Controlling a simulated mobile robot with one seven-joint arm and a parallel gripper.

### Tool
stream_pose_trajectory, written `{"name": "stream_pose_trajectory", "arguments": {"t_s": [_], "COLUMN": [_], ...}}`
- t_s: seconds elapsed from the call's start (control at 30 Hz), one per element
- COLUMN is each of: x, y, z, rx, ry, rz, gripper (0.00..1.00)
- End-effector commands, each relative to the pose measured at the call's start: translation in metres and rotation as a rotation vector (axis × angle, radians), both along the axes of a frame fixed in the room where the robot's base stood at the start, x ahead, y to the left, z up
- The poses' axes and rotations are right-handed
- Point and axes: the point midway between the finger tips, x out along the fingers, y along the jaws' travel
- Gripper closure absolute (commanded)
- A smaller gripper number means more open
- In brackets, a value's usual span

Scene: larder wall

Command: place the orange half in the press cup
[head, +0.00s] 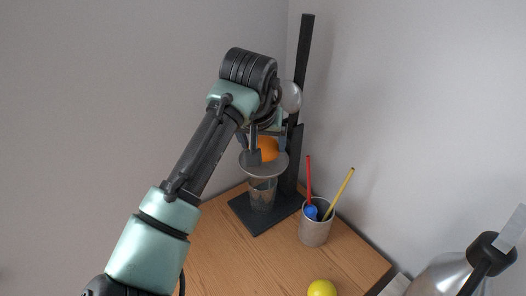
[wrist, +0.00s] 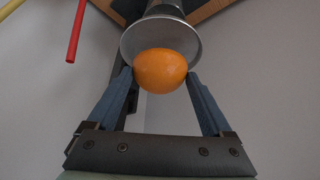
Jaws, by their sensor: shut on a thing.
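My gripper (wrist: 160,84) is shut on the orange half (wrist: 161,71), with one finger on each side of it in the wrist view. The orange half (head: 268,149) also shows in the head view, partly hidden by my fingers, right at the press cup. The press cup (head: 263,170) is a grey metal dish on the dark press stand (head: 303,60). In the wrist view the cup's round rim (wrist: 124,45) shows behind the orange half. I cannot tell whether the orange half touches the cup.
A glass (head: 262,193) stands under the cup on the press's dark base (head: 244,215). To the right is a grey holder (head: 315,232) with red and yellow sticks and a blue item. A yellow ball-like fruit (head: 321,288) lies at the front. A metal kettle-like vessel (head: 445,275) stands at right.

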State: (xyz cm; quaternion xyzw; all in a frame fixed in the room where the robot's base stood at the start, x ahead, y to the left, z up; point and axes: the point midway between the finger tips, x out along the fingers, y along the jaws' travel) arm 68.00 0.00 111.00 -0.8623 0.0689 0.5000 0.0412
Motion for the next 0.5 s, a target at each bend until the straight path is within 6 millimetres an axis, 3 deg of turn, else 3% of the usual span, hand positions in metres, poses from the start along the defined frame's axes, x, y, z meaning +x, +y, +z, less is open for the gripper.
{"name": "stream_pose_trajectory", "arguments": {"t_s": [0.2,0.5], "x": [0.000,0.000], "y": [0.000,0.000], "z": [-0.029,-0.031], "rx": [0.000,-0.001], "ry": [0.001,0.000], "rz": [0.000,0.000], "gripper": [0.83,0.83]}}
